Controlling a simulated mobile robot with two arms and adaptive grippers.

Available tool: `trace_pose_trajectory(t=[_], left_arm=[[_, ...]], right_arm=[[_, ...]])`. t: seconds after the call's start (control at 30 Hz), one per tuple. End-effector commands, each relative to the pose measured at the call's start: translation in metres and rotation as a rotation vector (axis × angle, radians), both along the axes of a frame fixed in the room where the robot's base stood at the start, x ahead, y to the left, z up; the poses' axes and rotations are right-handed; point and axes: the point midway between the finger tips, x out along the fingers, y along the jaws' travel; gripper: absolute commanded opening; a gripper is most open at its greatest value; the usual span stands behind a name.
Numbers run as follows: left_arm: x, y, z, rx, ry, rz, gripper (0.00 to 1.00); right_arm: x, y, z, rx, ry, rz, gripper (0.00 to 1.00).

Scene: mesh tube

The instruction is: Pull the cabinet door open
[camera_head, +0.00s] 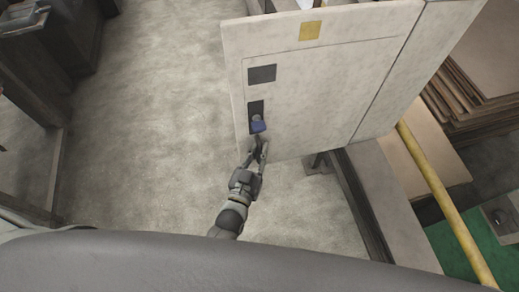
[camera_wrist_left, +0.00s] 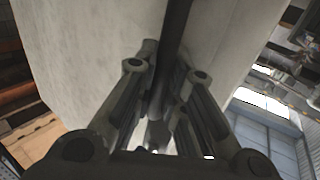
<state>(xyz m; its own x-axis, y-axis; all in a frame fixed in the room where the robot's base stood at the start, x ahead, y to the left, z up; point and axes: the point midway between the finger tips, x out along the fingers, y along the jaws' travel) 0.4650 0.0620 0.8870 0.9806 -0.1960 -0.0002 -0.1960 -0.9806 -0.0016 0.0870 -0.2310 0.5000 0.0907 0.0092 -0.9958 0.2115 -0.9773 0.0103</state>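The pale cabinet (camera_head: 232,45) stands right of centre in the head view. Its door (camera_head: 312,95) looks flush with the front. My left gripper (camera_head: 258,145) is at the handle's lower end. In the left wrist view, the gripper's fingers (camera_wrist_left: 167,72) stand on both sides of a dark bar (camera_wrist_left: 176,28) that runs along the pale surface. Whether they press on it cannot be made out. My right gripper is in neither view.
A yellow rail (camera_head: 435,190) and stacked brown boards (camera_head: 470,85) are at the right. A dark bench or shelf (camera_head: 30,110) stands at the far left. The grey floor (camera_head: 150,100) left of the cabinet is clear.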

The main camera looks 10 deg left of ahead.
Motion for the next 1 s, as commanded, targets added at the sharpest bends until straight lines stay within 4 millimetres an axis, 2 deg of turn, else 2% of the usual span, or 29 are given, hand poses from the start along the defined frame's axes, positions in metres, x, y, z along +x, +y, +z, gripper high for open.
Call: trace_pose_trajectory(t=[0.47, 0.57, 1.0], left_arm=[[-0.005, 0.001, -0.001, -0.002, 0.002, 0.001, 0.21], [-0.017, 0.004, -0.001, -0.002, 0.004, 0.001, 0.21], [-0.098, 0.021, -0.001, -0.001, 0.002, 0.001, 0.21]], right_arm=[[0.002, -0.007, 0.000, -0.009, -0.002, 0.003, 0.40], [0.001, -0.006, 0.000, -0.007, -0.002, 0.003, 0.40], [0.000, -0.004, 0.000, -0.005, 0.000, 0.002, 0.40]])
